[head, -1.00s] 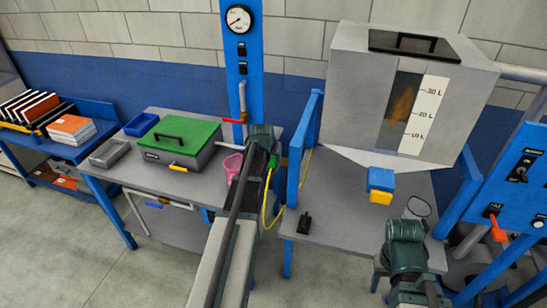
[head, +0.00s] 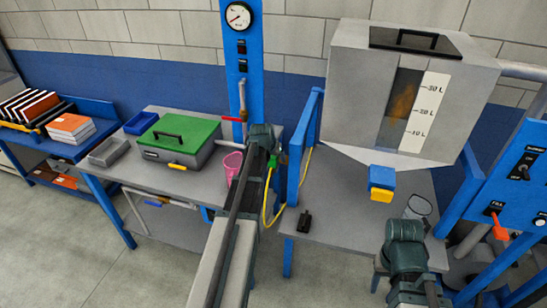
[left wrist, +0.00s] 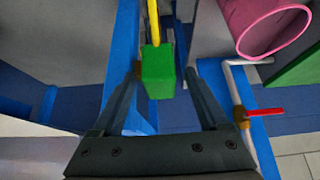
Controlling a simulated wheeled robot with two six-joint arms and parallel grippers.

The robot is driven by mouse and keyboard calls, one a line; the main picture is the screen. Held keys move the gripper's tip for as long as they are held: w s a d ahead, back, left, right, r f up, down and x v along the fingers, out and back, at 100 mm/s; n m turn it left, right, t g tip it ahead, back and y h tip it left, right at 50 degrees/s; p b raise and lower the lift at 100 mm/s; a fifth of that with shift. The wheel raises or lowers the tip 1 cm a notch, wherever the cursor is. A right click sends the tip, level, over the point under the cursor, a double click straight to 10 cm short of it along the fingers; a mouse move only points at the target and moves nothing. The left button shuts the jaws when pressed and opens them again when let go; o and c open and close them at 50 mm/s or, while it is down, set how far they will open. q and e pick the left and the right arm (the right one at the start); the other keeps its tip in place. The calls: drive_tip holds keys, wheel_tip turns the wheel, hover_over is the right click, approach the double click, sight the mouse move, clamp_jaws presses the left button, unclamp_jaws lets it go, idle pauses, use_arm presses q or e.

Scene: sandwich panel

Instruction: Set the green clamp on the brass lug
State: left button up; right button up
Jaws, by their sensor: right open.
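The green clamp (left wrist: 157,72) is a small green block on the end of a yellow cable (left wrist: 153,20). In the head view the clamp (head: 284,160) shows just right of my left gripper (head: 273,160), near the blue upright. I cannot pick out the brass lug for certain. My right gripper (head: 405,238) is open at the lower right, its fingers mostly hidden by my arm, away from the clamp.
A pink cup (head: 232,164) and a green-lidded box (head: 180,135) stand on the left table. A pipe with a red valve handle (left wrist: 266,113) is close on the right. A blue frame post (head: 294,178) is beside the clamp. A black object (head: 304,221) lies on the right table.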

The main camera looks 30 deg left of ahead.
use_arm(q)
drive_tip(key=p+v, duration=1.1)
drive_tip(key=v, duration=0.3)
drive_tip(key=shift+p, duration=0.3)
drive_tip(key=s+d+f+m+g+h+b, duration=0.1)
drive_tip(key=s+d+f+b, duration=0.15)
drive_tip(key=d, duration=0.55)
drive_tip(key=s+d+f+m+g+b, duration=0.1)
drive_tip(key=s+d+f+b, duration=0.1)
drive_tip(key=d+f, duration=0.35)
drive_tip(key=s+d+f+m+g+h+b, duration=0.1)
drive_tip(key=s+d+f+b, duration=0.15)
drive_tip(key=d, duration=0.65)
drive_tip(key=s+d+f+m+g+y+b, duration=0.1)
drive_tip(key=s+d+f+m+g+b, duration=0.2)
drive_tip(key=s+d, duration=1)
wheel_tip(320, 180, down, 2)
drive_tip(key=shift+g+y+b, duration=0.4)
drive_tip(key=shift+b, duration=0.65)
